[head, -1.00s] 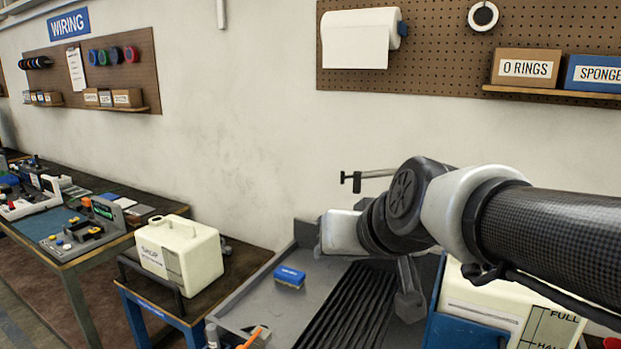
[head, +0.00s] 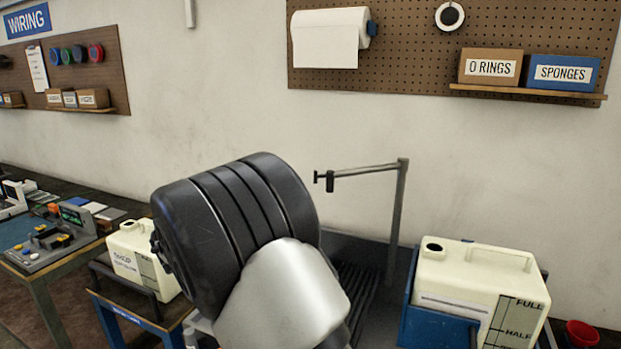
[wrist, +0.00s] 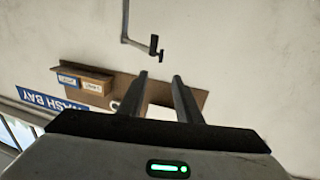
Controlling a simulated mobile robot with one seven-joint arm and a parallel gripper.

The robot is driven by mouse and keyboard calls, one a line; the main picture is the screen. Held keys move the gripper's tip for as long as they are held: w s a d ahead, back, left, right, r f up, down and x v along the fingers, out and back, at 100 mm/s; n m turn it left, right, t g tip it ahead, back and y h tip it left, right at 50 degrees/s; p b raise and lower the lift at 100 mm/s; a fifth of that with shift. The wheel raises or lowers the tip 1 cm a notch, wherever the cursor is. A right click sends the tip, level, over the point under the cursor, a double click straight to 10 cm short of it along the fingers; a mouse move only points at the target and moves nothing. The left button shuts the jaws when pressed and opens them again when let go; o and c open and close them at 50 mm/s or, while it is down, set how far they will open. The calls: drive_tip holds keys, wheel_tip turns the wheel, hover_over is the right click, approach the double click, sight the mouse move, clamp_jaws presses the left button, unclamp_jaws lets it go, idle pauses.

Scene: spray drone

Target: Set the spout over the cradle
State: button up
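The spout (head: 362,171) is a thin grey pipe at the top of an upright post (head: 396,225). It points left, with a dark nozzle and handle at its free end, on the opposite side of the post from the blue cradle (head: 428,327). The cradle stands at the right and holds a cream jug (head: 470,275) with FULL and HALF marks. In the wrist view the spout (wrist: 138,42) hangs beyond my gripper (wrist: 158,76), whose two fingers are apart with nothing seen between them. My arm hides the gripper in the head view.
A dark ribbed drain (head: 362,285) lies left of the post, partly behind my arm. Another cream jug (head: 135,255) stands on a side table at the left. A red cup (head: 580,333) is at the right edge.

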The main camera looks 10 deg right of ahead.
sight(315, 176)
drive_tip(key=p+x, duration=0.1)
drive_tip(key=x, duration=1.5)
drive_tip(key=shift+w+d+p, duration=0.15)
drive_tip(key=shift+d+p, duration=0.05)
drive_tip(key=shift+p, duration=0.2)
drive_tip(key=shift+c, duration=0.4)
clamp_jaws()
